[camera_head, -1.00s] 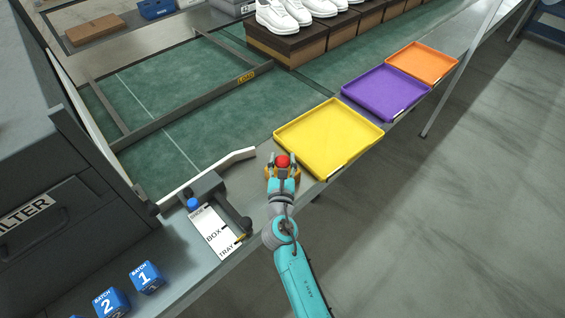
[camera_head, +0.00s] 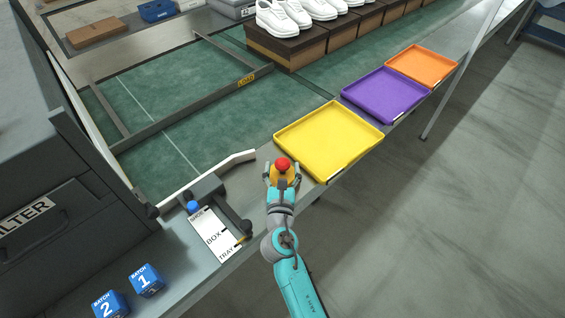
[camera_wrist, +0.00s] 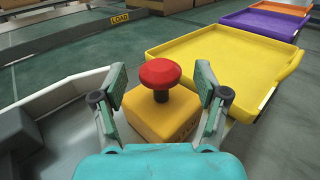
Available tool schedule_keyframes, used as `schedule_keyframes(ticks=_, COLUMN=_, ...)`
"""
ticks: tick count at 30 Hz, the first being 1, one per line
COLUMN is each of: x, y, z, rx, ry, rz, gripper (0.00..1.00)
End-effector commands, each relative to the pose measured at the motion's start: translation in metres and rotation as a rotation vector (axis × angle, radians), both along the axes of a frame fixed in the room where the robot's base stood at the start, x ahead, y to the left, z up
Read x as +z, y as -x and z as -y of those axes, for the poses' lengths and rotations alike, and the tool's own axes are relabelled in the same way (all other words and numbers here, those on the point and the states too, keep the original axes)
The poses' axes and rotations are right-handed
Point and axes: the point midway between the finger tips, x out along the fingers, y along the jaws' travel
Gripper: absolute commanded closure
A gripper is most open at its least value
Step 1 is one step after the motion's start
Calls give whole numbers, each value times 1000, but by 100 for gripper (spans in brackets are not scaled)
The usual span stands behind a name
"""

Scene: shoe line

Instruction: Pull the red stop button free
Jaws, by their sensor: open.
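The red stop button (camera_head: 282,164) is a mushroom head on a dark stem, on top of a yellow box (camera_head: 284,176) at the counter's edge. In the wrist view the red button (camera_wrist: 160,73) stands raised above its yellow box (camera_wrist: 161,114), with the stem showing between them. My gripper (camera_head: 282,173) is open, with its fingers to either side of the button and box. In the wrist view my gripper's fingertips (camera_wrist: 160,76) are apart, left and right of the red head, with visible gaps and no contact.
A yellow tray (camera_head: 330,174) lies just behind and right of the button; purple (camera_head: 389,120) and orange (camera_head: 445,84) trays follow. A switch panel with a blue knob (camera_head: 193,206) is to the left. A white guide rail (camera_head: 233,159) is behind left. Blue batch cubes (camera_head: 147,281) sit front left.

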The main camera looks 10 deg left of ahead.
Motion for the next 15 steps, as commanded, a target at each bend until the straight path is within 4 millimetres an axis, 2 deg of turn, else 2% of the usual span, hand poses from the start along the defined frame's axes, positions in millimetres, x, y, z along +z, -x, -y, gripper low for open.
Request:
schedule_keyframes(ticks=3, x=-1, y=26, z=2, rx=3, ry=2, rz=0, gripper=27)
schedule_keyframes(ticks=9, x=-1, y=63, z=7, rx=2, ry=1, rz=-1, gripper=27)
schedule_keyframes(ticks=15, x=0, y=86, z=10, rx=1, ry=0, rz=0, gripper=27)
